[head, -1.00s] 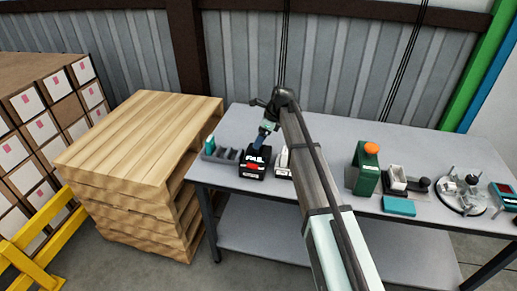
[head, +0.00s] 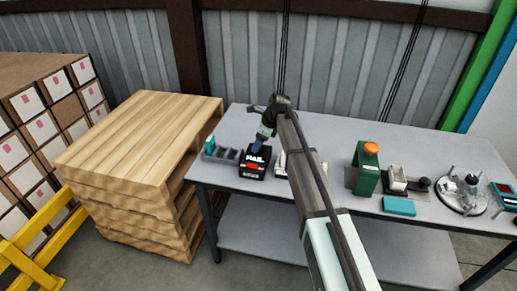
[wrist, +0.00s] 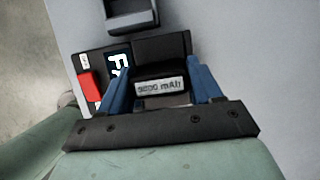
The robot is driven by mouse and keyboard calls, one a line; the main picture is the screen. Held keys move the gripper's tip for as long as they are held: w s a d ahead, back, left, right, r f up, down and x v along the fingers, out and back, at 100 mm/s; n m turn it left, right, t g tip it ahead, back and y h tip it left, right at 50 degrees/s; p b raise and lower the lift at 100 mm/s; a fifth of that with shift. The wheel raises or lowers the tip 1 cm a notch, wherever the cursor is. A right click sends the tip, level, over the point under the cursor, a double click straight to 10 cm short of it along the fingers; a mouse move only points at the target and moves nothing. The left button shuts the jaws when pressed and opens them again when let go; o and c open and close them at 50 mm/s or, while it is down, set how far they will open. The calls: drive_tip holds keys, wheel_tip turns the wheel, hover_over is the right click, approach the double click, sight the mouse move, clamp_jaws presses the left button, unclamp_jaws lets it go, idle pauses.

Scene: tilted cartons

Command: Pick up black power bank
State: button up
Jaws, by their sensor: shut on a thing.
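The black power bank (wrist: 160,72) shows in the wrist view between my gripper's two blue fingers, its pale mAh label facing the camera. My gripper (wrist: 161,90) is shut on it, one finger at each side. In the head view my gripper (head: 258,150) points down at the top of a black carton (head: 253,172) with white lettering and a red patch. The carton (wrist: 90,85) also shows beside and around the power bank in the wrist view. The power bank cannot be made out in the head view. Whether it is clear of the carton I cannot tell.
A grey slotted holder (head: 226,154) with a teal item stands left of the carton. A white object beside the carton is partly hidden by my arm. A green device (head: 366,170), a teal box (head: 399,206) and a round stand (head: 464,195) sit right on the grey table (head: 325,150).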

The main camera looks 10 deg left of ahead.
drive_tip(key=shift+c, duration=0.7)
wheel_tip(320, 180, up, 17)
drive_tip(key=s+d+f, duration=0.1)
drive_tip(key=d+f, duration=0.4)
drive_tip(key=d, duration=0.3)
drive_tip(key=s+d+f, duration=0.2)
drive_tip(key=d+f, duration=0.3)
drive_tip(key=d, duration=0.3)
drive_tip(key=shift+d+f, duration=0.25)
drive_tip(key=shift+f, duration=0.15)
drive_tip(key=shift+s+f, duration=0.1)
drive_tip(key=shift+f, duration=0.1)
drive_tip(key=shift+f, duration=3.1)
drive_tip(key=shift+f, duration=0.2)
